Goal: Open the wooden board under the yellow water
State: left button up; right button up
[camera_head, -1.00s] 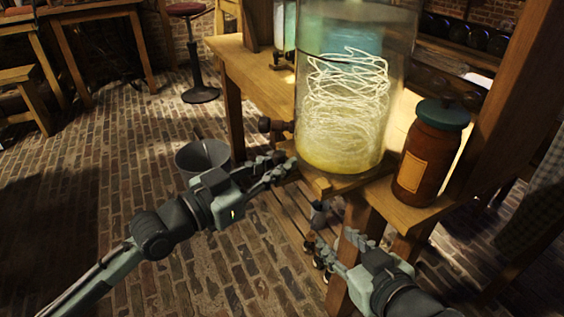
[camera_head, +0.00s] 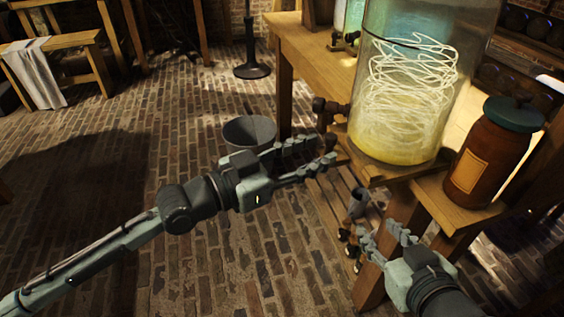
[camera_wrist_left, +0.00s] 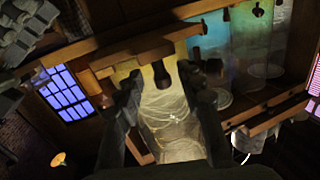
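A large glass jar (camera_head: 400,100) holds yellow water at its bottom, with pale coiled strands above. It stands on a wooden board (camera_head: 372,175), whose left edge sticks out below the jar. A dark tap (camera_head: 328,108) is at the jar's left. My left gripper (camera_head: 322,151) is open and empty, its fingertips just left of the board, below the tap; I cannot tell whether they touch it. In the left wrist view the jar (camera_wrist_left: 172,118) shows between the spread fingers (camera_wrist_left: 165,105). My right gripper (camera_head: 377,232) is open and empty, below and in front of the board.
A brown jar (camera_head: 487,155) with a green lid stands right of the glass jar. A grey bucket (camera_head: 249,133) is on the brick floor behind my left gripper. Small bottles (camera_head: 358,203) stand on a low slatted shelf under the table. The floor at left is open.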

pick_arm(q)
jog(key=v, duration=0.8)
jog(key=shift+s+a, duration=0.15)
jog(key=shift+a, duration=0.05)
jog(key=shift+s, duration=0.1)
